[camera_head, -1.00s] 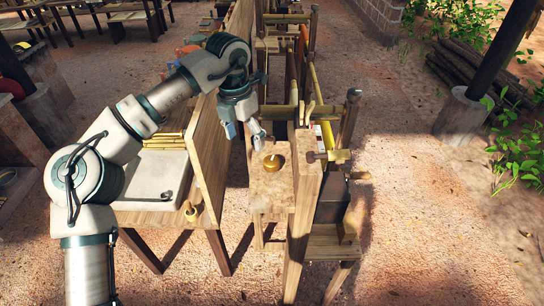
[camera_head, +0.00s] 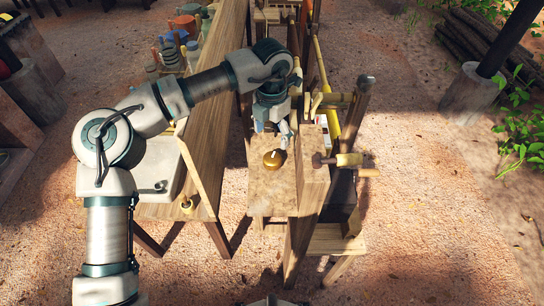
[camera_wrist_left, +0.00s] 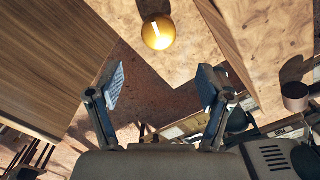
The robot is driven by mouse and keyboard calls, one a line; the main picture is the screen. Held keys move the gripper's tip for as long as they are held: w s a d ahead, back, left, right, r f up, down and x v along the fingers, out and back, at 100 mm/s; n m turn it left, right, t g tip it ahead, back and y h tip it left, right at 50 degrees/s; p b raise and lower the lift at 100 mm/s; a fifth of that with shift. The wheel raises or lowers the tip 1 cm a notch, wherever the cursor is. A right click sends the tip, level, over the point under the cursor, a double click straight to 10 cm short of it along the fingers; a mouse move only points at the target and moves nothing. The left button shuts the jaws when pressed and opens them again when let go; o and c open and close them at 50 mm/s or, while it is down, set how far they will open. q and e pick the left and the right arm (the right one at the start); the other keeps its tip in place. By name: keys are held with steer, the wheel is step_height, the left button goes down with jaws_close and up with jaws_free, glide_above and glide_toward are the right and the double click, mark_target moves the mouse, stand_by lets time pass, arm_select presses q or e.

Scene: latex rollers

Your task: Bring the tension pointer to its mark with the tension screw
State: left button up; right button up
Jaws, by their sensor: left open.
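A round brass knob (camera_head: 274,159) with a pale raised strip across its top sits on the wooden block (camera_head: 268,194) at the near end of the machine. I take it for the tension screw. It also shows at the top of the left wrist view (camera_wrist_left: 158,33). My left gripper (camera_head: 271,131) is open and empty, just beyond the knob and apart from it. In the left wrist view its two fingers (camera_wrist_left: 161,86) are spread wide, with the knob ahead between their lines. I cannot make out the tension pointer or its mark.
An upright wooden board (camera_head: 205,140) stands left of the block. Several jars and pots (camera_head: 186,30) stand at the back left.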

mark_target(272, 157)
arm_select(q)
steer(key=f, duration=0.3)
steer(key=f+p, duration=0.1)
steer(key=f, duration=0.6)
steer(key=shift+w+d+f, duration=0.15)
steer(key=shift+w+d, duration=0.05)
steer(key=shift+w, duration=0.05)
steer(key=shift+f, duration=0.25)
steer(key=shift+a+f, duration=0.1)
steer(key=shift+f, duration=0.1)
steer(key=c, duration=1.2)
arm_select(e)
steer(key=shift+w+d+r, duration=0.2)
steer(key=shift+w+r, duration=0.5)
